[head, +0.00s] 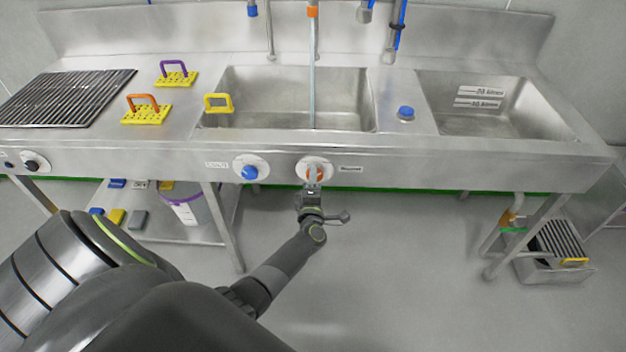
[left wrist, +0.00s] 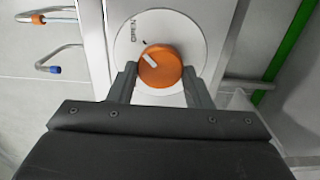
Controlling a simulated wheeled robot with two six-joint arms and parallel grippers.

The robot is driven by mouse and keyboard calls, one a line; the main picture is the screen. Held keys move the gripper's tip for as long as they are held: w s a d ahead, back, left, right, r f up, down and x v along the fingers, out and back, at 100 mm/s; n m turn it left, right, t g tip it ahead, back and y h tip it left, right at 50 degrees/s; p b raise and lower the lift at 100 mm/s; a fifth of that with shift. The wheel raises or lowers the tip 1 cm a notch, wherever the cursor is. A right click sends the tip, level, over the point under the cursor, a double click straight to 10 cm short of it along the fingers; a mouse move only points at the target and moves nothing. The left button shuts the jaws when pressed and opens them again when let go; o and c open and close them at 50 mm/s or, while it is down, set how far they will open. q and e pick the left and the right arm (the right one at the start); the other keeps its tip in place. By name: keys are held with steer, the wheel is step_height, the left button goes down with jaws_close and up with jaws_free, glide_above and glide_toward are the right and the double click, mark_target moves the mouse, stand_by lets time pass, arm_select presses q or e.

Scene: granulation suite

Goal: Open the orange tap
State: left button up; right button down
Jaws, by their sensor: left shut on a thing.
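The orange tap knob (head: 314,170) sits on a round white plate on the sink's front panel, right of a blue knob (head: 250,171). My left gripper (head: 313,186) is at the knob from below. In the left wrist view its two fingers (left wrist: 159,80) are shut on the sides of the orange knob (left wrist: 165,72). The knob's white mark lies at a slant, and the word OPEN is printed on the white plate (left wrist: 128,50). A pale vertical stream (head: 312,85) runs from the orange-tipped spout (head: 313,12) down into the middle basin. My right gripper is not in view.
The steel sink unit (head: 390,150) has a middle basin and a right basin (head: 490,120). Yellow blocks with purple (head: 176,76) and orange handles (head: 146,110) stand on the left. A stool-like grated box (head: 556,250) is at the lower right. The floor in front is clear.

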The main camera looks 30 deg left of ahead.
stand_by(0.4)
arm_select(q)
steer(key=o, duration=1)
steer(key=b+v, duration=0.1)
steer(key=v, duration=1.6)
steer(key=shift+s, duration=0.2)
